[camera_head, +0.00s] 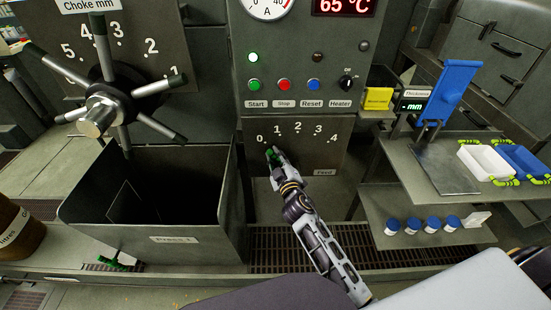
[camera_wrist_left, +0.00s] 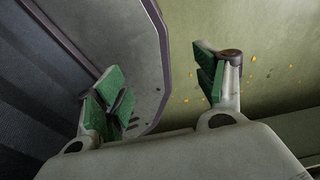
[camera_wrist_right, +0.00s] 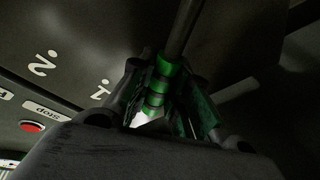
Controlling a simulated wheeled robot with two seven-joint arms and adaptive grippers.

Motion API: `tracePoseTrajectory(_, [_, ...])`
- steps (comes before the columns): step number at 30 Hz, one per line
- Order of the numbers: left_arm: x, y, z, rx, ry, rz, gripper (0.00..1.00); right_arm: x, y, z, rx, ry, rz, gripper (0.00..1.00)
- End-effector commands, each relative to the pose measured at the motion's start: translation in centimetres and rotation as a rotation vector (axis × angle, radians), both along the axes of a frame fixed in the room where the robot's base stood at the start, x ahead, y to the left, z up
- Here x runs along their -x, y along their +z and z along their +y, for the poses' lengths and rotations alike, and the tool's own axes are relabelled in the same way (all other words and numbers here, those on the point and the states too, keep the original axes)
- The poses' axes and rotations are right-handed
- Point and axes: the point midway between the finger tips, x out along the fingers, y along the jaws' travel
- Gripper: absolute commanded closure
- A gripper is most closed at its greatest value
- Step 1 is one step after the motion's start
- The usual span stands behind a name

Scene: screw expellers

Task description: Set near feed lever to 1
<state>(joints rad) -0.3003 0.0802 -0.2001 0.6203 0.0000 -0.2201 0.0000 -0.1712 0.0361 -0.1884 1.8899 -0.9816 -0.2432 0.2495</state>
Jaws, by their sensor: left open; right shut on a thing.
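The feed panel (camera_head: 310,153) in the head view has a scale from 0 to 4 and a "Feed" label. My right gripper (camera_head: 273,153) is at its left part, just below the 0 and 1 marks. In the right wrist view, the feed lever's green banded grip (camera_wrist_right: 158,86) sits between the fingers of my right gripper, which is shut on it. The lever's rod runs up from the grip. My gripper hides most of the lever in the head view, so its exact setting is unclear. My left gripper (camera_wrist_left: 160,82) is open and empty in its wrist view.
The choke handwheel (camera_head: 106,100) stands at upper left, above an open metal bin (camera_head: 150,242). Start, Stop and Reset buttons and a heater knob (camera_head: 346,83) sit above the feed scale. A side shelf (camera_head: 385,215) with several blue-capped jars is at right.

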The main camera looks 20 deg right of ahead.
Motion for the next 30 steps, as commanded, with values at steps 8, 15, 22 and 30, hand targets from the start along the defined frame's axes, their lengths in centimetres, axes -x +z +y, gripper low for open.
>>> tracePoseTrajectory(8, [0.0,-1.6,0.0,0.000,0.000,0.000,0.29,0.4,0.8,-1.2,-0.143,-0.001,-0.042,1.00])
tracePoseTrajectory(15, [-0.1,-2.4,0.4,-0.005,-0.001,-0.002,0.29,0.7,1.5,-2.5,-0.275,-0.002,-0.078,1.00])
tracePoseTrajectory(22, [-0.5,-2.6,2.1,-0.022,-0.002,-0.007,0.29,0.9,1.9,-3.1,-0.340,-0.001,-0.097,1.00])
tracePoseTrajectory(30, [-0.6,-2.5,2.3,-0.024,0.000,-0.008,0.29,0.9,2.0,-3.1,-0.341,0.000,-0.097,1.00])
